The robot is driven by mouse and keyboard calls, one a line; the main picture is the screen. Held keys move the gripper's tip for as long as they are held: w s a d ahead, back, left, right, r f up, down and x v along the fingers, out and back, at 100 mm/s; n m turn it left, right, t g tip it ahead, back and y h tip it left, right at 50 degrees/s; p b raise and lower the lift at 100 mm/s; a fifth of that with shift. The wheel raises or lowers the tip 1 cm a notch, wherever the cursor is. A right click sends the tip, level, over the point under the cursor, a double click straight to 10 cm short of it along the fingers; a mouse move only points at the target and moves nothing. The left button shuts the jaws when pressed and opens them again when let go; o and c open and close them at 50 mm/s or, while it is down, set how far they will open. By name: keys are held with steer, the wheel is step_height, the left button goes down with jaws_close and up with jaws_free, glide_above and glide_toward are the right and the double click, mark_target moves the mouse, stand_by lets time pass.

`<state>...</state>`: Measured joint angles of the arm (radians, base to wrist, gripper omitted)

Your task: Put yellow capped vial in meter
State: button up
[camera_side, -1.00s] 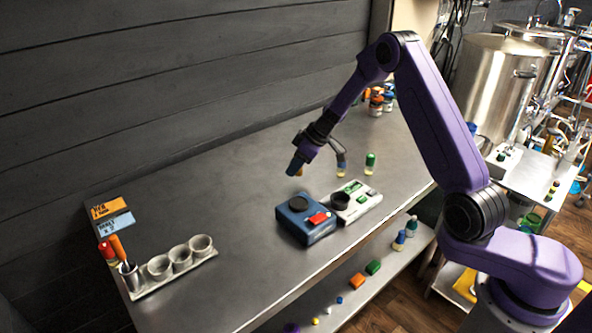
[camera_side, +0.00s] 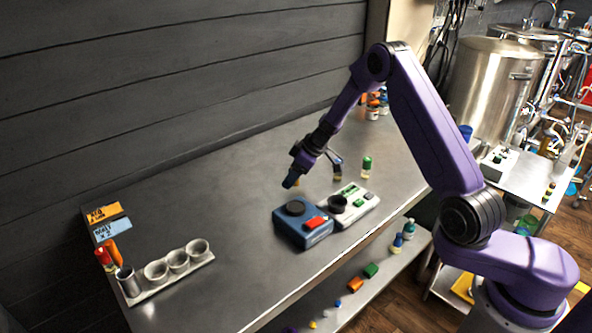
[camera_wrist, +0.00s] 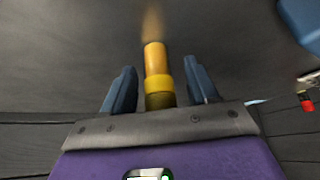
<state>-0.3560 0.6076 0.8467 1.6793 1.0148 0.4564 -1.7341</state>
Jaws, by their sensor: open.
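The yellow capped vial (camera_wrist: 158,62) shows in the wrist view between my two blue fingers, with a gap on each side. In the side view only a small yellowish bit of it (camera_side: 297,183) shows beside my fingertips. My gripper (camera_side: 291,181) is open, low over the table behind the blue device; it also shows in the wrist view (camera_wrist: 162,75). Two devices stand side by side: a blue one (camera_side: 291,228) with a dark round top and red patch, and a pale one (camera_side: 358,211) with a black round well and green parts. I cannot tell which is the meter.
A green-capped vial (camera_side: 367,166) stands behind the pale device. A rack of white cups (camera_side: 179,261) and a metal cup (camera_side: 128,282) are at the table's left. Bottles (camera_side: 372,108) stand at the far end. The table's middle left is clear.

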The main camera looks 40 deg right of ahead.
steer(key=v, duration=1.2)
steer(key=s+a+r+n+g, duration=0.3)
steer(key=s+a+r+g, duration=0.1)
steer(key=s+a, duration=1.1)
steer(key=s+d+n+h, duration=0.1)
steer(key=s+d, duration=0.2)
steer(key=s, duration=0.8)
steer(key=s+d+r+n+g+h, duration=0.1)
steer(key=s+d+h, duration=0.1)
steer(key=s, duration=1)
steer(key=shift+s+d+n, duration=0.3)
steer(key=shift+d+n, duration=0.1)
steer(key=shift+s+d, duration=0.25)
steer(key=shift+s, duration=0.15)
